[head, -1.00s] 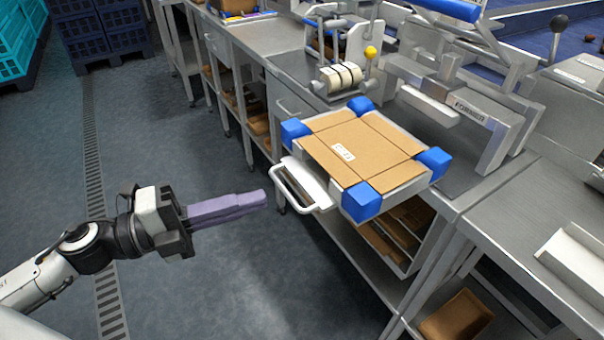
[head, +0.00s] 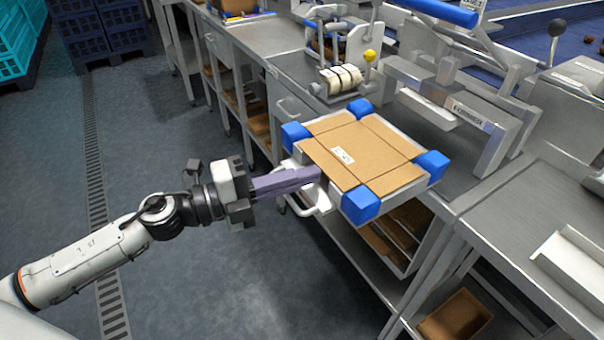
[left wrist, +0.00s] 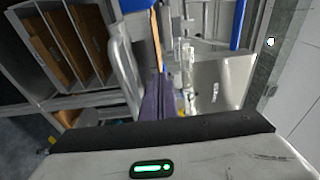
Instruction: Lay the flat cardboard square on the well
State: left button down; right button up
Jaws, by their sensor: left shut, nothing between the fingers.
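A flat brown cardboard square (head: 370,150) with crease lines and a small white label lies between four blue corner blocks on a light grey frame (head: 405,190). The well beneath it cannot be told apart here. My left gripper (head: 318,174) has long purple fingers, shut and empty. Its tips are at the cardboard's left edge, above the frame's handle; I cannot tell whether they touch. In the left wrist view the purple fingers (left wrist: 155,100) point towards the cardboard, seen edge-on (left wrist: 156,40). My right gripper is not in view.
A white looped handle (head: 312,207) sticks out from the frame's left side. A grey press marked FORMER (head: 470,110) stands behind it. A roller device with a yellow knob (head: 342,80) is at the back. Cardboard sheets stand in a rack below.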

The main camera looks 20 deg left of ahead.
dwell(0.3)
pick_arm(q)
jog(key=shift+w+r+p, duration=0.15)
jog(key=shift+w+p, duration=0.15)
jog(key=shift+w, duration=0.7)
